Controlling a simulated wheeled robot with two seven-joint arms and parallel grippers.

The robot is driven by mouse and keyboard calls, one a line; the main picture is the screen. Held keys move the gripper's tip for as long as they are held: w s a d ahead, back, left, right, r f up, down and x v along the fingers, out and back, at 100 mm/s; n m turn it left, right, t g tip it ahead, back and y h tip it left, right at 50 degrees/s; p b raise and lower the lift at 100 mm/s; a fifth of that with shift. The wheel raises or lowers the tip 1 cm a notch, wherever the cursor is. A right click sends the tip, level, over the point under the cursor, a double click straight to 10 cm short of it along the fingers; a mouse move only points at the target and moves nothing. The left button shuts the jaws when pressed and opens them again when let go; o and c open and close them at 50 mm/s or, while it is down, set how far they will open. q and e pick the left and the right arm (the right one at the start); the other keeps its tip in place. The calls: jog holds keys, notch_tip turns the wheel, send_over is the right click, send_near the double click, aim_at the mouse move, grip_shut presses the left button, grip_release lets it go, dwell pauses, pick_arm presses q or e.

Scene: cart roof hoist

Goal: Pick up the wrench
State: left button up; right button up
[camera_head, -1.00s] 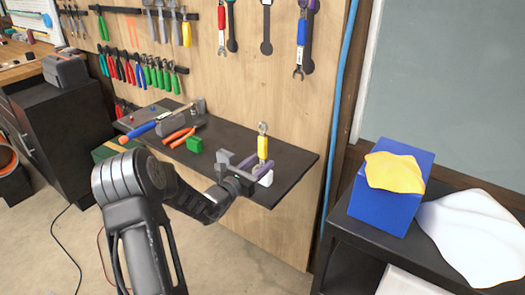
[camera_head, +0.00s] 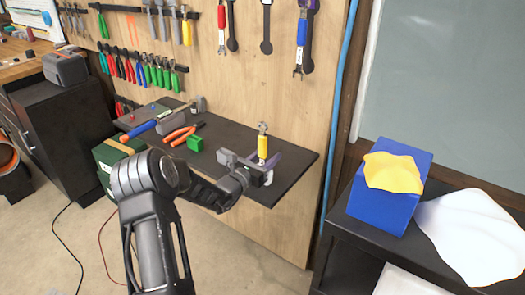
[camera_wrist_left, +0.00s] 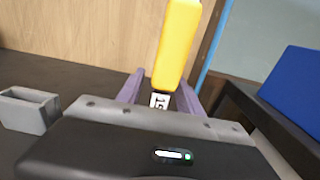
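The wrench (camera_head: 263,147) with a yellow handle stands upright near the right end of the dark wall shelf, its metal head on top. My left gripper (camera_head: 272,162) is at its lower part. In the left wrist view the yellow handle (camera_wrist_left: 176,45) rises just ahead of the gripper (camera_wrist_left: 161,84), with a white label below it. The two purple fingers stand apart on either side of the label, with a gap visible on the left. The handle hides part of the right finger. My right gripper is not in view.
The dark shelf (camera_head: 232,133) also holds a green block (camera_head: 195,144), orange-handled pliers (camera_head: 179,134) and a grey box. Tools hang on the wooden wall behind. A blue box (camera_head: 385,207) with a yellow cloth stands on a black table at the right.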

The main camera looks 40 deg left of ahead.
aim_at(263, 133)
pick_arm(q)
grip_shut()
jog(key=shift+r, duration=0.1)
dwell(0.6)
notch_tip(263, 133, up, 10)
jog(key=shift+f+b, duration=0.1)
jog(key=shift+b, duration=0.65)
